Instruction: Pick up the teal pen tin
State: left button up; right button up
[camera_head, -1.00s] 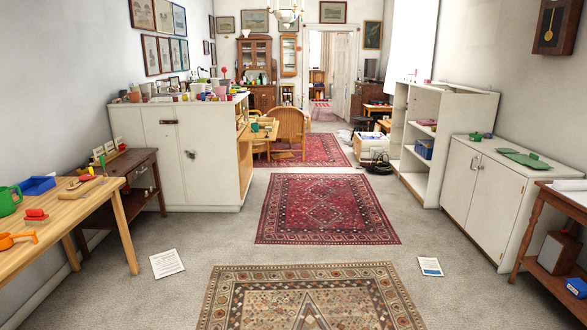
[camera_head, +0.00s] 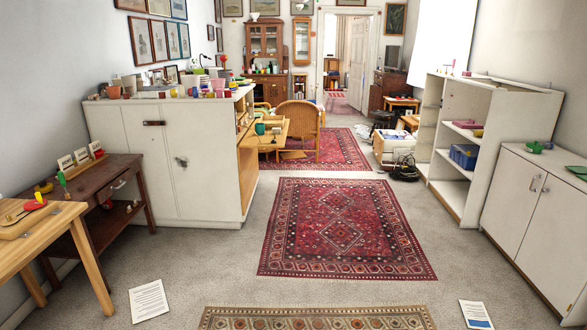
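I cannot make out the teal pen tin for certain. A small teal-green cup-like thing (camera_head: 260,128) stands on the light wooden desk (camera_head: 268,141) behind the tall white cabinet; it is too small to tell whether it is the tin. Many small coloured things crowd the top of the white cabinet (camera_head: 165,170), too small to tell apart. Neither of my grippers is in view.
Red rugs (camera_head: 340,230) cover clear floor down the middle. A wooden workbench (camera_head: 30,240) and dark side table (camera_head: 100,190) stand left. White shelves (camera_head: 480,150) and a low cabinet (camera_head: 530,215) stand right. Paper sheets (camera_head: 149,300) lie on the floor. A wicker chair (camera_head: 298,122) is by the desk.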

aim_at(259, 127)
jog(key=i, duration=4)
